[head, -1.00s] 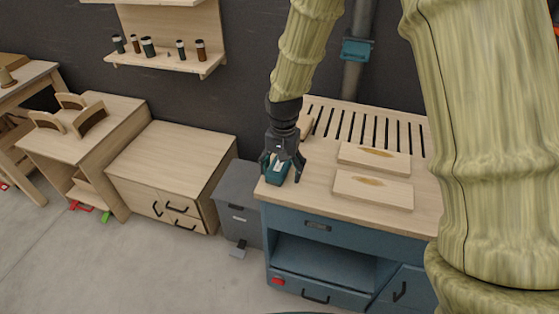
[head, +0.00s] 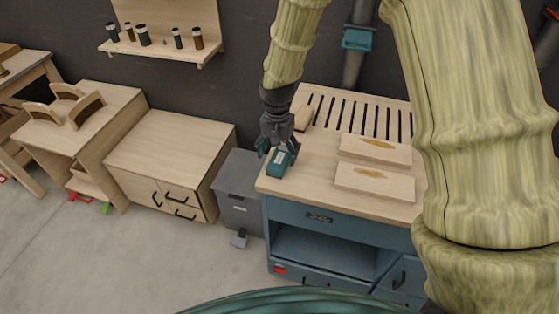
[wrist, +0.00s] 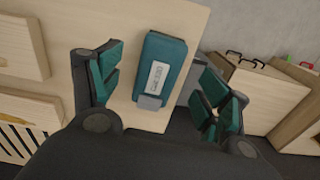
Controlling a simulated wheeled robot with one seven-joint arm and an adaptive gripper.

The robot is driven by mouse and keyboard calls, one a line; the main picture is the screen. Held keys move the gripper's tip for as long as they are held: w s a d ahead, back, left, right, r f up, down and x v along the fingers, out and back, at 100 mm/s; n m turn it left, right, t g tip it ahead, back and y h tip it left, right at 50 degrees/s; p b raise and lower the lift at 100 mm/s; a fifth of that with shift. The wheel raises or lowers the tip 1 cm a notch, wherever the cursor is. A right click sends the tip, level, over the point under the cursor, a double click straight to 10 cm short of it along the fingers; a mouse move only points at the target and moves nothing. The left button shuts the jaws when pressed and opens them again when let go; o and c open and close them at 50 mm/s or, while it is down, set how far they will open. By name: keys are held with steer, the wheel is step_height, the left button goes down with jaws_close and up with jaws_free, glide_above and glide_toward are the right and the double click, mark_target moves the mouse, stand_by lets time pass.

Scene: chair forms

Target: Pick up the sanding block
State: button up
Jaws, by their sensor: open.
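The sanding block is a teal block (wrist: 172,55) with a pale label and a grey end, lying on the wooden top of the blue workbench (head: 325,185). In the wrist view it lies between the two spread fingers of my gripper (wrist: 160,90), nearer the right finger and apart from both. In the head view my gripper (head: 277,150) hangs over the bench's left end, and the teal block (head: 279,163) shows just below and in front of it. My gripper is open and empty. Its height above the block is hard to tell.
Two pale boards (head: 374,183) (head: 376,149) lie right of the block. A small wooden piece (head: 303,117) lies behind my gripper by the slotted surface (head: 362,113). A grey bin (head: 238,185) and a wooden cabinet (head: 170,150) stand left of the bench.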

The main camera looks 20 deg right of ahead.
mark_target(279, 161)
steer(key=shift+w+d+f+p, duration=0.1)
steer(key=shift+w+f+p, duration=0.1)
steer(key=shift+f+p, duration=0.35)
steer(key=shift+w+d+f+p, duration=0.15)
steer(key=shift+f+p, duration=0.1)
steer(key=shift+f, duration=0.45)
steer(key=shift+f+p, duration=0.4)
steer(key=shift+f, duration=0.95)
steer(key=c, duration=1.1)
